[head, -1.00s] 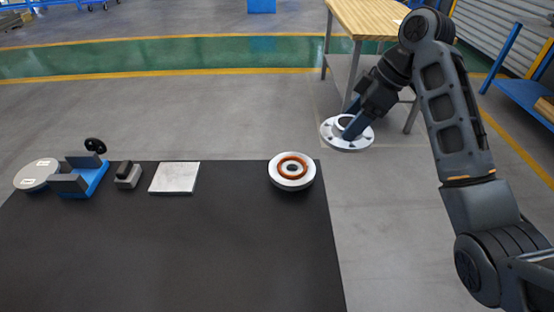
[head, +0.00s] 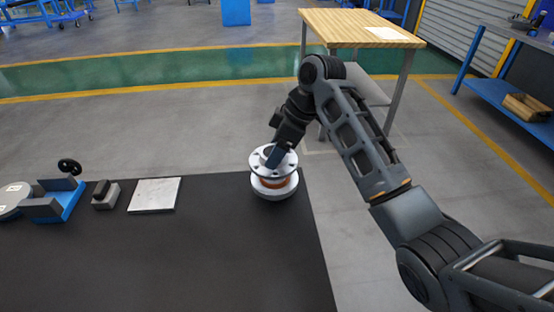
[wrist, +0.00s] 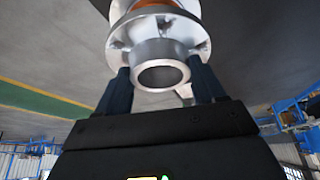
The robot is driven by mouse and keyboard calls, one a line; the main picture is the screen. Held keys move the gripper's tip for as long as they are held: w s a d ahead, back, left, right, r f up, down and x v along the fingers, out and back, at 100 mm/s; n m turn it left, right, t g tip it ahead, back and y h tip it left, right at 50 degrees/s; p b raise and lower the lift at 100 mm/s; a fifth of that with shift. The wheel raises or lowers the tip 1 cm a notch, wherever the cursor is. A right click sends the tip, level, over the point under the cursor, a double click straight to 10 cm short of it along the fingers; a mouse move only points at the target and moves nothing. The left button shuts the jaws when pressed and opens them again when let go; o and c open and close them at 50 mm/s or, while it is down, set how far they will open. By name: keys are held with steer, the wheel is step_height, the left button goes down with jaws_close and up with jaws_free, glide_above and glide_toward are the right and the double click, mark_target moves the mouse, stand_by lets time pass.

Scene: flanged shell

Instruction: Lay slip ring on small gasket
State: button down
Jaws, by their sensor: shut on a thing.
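The slip ring (head: 258,167) is a pale metal flanged disc with bolt holes and a raised hub. My gripper (head: 274,157) is shut on its hub; the wrist view shows a finger on each side of the hub (wrist: 160,70). The small gasket (head: 272,184) is an orange-brown ring on the white round shell (head: 276,194) at the mat's far right corner. The slip ring is over the gasket and hides most of it. Orange also shows past the flange in the wrist view (wrist: 156,3). I cannot tell whether ring and gasket touch.
On the black mat (head: 190,255), left of the shell, are a pale square plate (head: 155,194), a small grey block (head: 105,196), a blue fixture with a black knob (head: 62,203) and a pale disc (head: 12,200). A wooden table (head: 350,27) stands behind. The mat's front is clear.

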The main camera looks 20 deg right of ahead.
steer(key=shift+f, duration=1.8)
steer(key=shift+c, duration=0.6)
jaws_free()
steer(key=shift+f, duration=0.2)
steer(key=shift+r, duration=0.1)
steer(key=v, duration=1.2)
steer(key=shift+s, duration=0.1)
